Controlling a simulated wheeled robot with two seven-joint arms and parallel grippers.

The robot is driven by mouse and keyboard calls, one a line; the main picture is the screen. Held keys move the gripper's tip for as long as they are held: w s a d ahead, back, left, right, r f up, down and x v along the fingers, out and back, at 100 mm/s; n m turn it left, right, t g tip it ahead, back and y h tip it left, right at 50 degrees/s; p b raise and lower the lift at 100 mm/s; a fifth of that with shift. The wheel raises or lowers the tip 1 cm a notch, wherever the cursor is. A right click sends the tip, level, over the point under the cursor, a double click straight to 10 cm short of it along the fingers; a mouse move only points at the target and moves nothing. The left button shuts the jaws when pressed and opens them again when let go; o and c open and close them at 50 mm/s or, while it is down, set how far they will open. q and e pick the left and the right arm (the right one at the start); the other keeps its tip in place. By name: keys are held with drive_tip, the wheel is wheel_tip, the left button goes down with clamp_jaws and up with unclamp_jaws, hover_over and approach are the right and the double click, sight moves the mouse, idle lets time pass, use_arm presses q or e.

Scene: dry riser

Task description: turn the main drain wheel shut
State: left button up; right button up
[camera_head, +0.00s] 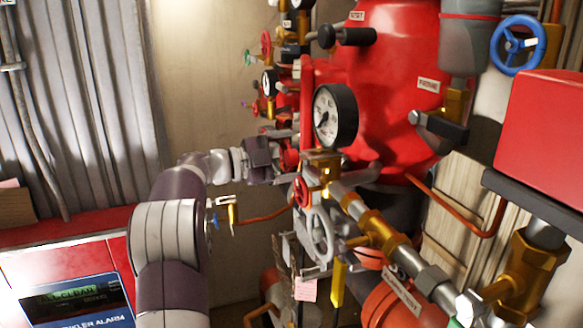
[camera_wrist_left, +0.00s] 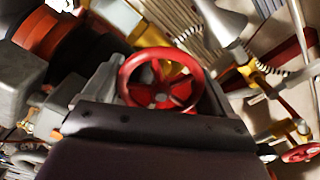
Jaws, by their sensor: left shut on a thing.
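My left arm comes in from the left in the head view, and its left gripper (camera_head: 283,150) reaches the pipework in front of the red valve body. In the left wrist view a red spoked wheel (camera_wrist_left: 160,84) sits between the grey fingers, and the gripper is shut on it. In the head view this wheel is mostly hidden by the gripper; I cannot read a label naming it. Below the gripper are a small red wheel (camera_head: 301,191) and a larger grey wheel (camera_head: 319,235). My right gripper is not in view.
A round gauge (camera_head: 334,115) is just right of the gripper. A large red vessel (camera_head: 395,75) stands behind, with a blue wheel (camera_head: 518,45) at upper right. Brass fittings and pipes crowd the lower right. A red alarm panel (camera_head: 60,270) is at lower left.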

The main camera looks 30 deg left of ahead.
use_arm(q)
drive_tip(key=shift+f, duration=0.2)
drive_tip(key=o, duration=0.7)
drive_tip(key=shift+o, duration=0.7)
drive_tip(key=shift+w, duration=0.2)
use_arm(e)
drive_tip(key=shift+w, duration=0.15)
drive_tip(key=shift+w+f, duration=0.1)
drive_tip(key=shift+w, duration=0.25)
use_arm(q)
drive_tip(key=shift+w+a+f, duration=0.15)
drive_tip(key=shift+w+f, duration=0.1)
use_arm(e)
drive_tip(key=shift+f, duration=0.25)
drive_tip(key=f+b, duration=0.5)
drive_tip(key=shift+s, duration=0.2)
use_arm(q)
drive_tip(key=v, duration=1.2)
drive_tip(key=shift+s+r, duration=0.15)
drive_tip(key=shift+a, duration=0.1)
